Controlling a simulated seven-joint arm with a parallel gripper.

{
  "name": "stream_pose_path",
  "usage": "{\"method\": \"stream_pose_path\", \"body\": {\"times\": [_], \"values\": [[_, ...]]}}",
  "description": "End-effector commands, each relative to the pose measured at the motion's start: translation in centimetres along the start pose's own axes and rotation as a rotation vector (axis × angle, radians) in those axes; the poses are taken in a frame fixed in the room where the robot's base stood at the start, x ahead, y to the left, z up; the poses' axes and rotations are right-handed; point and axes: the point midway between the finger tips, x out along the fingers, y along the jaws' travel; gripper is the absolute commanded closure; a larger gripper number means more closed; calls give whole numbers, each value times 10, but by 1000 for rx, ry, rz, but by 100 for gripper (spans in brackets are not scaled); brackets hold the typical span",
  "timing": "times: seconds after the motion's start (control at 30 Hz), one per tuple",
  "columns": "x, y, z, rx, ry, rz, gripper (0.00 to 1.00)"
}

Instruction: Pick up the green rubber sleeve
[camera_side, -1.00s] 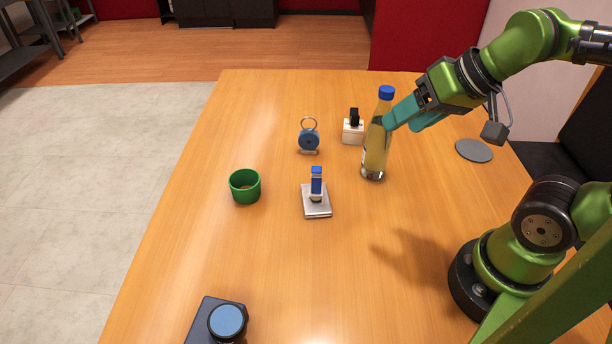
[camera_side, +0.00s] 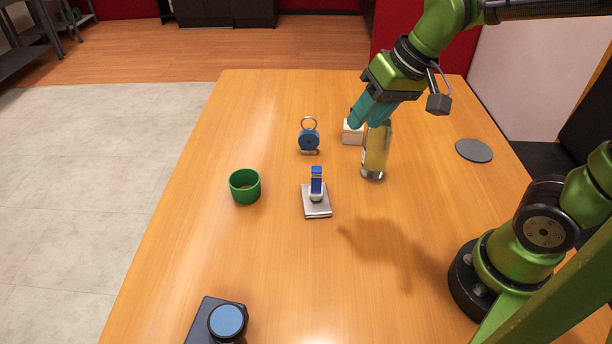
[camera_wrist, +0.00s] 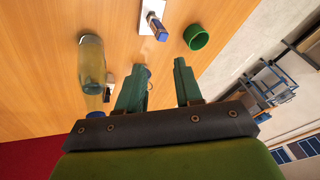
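The green rubber sleeve (camera_side: 245,187) is a short, open-topped ring standing on the left part of the table in the side view. In the wrist view the sleeve (camera_wrist: 196,38) is at the upper right, beyond my fingertips. My gripper (camera_side: 364,118) is in the air above the table, to the right of the sleeve and well apart from it. In the wrist view my gripper's two teal fingers (camera_wrist: 158,66) stand apart with nothing between them, so it is open.
A bottle (camera_side: 375,155) stands just below my gripper, partly hidden by it. A blue-topped device on a metal plate (camera_side: 317,201), a blue ringed object (camera_side: 309,138) and a white block (camera_side: 351,134) stand nearby. A dark box with a blue disc (camera_side: 227,321) is at the front. Table around the sleeve is clear.

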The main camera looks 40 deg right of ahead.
Motion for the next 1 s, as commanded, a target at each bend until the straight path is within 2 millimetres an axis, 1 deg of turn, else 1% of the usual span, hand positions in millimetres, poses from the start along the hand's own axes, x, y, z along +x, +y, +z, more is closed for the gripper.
{"method": "stream_pose_path", "body": {"times": [0.03,0.1,0.17,0.27,0.3,0.37,0.5,0.6,0.7,0.77,0.83,0.93,1.0], "values": [[11,-9,-14,-20,-41,14,65],[24,-20,-32,-50,-90,32,65],[38,-30,-47,-75,-130,47,65],[64,-47,-70,-120,-196,74,65],[76,-54,-79,-138,-221,84,65],[94,-63,-91,-164,-258,100,65],[137,-83,-114,-226,-336,138,65],[160,-95,-126,-259,-372,157,65],[166,-103,-138,-279,-384,166,65],[162,-107,-145,-286,-380,165,65],[152,-110,-150,-294,-373,162,65],[157,-107,-143,-297,-399,165,65],[167,-105,-139,-300,-400,163,65]]}}
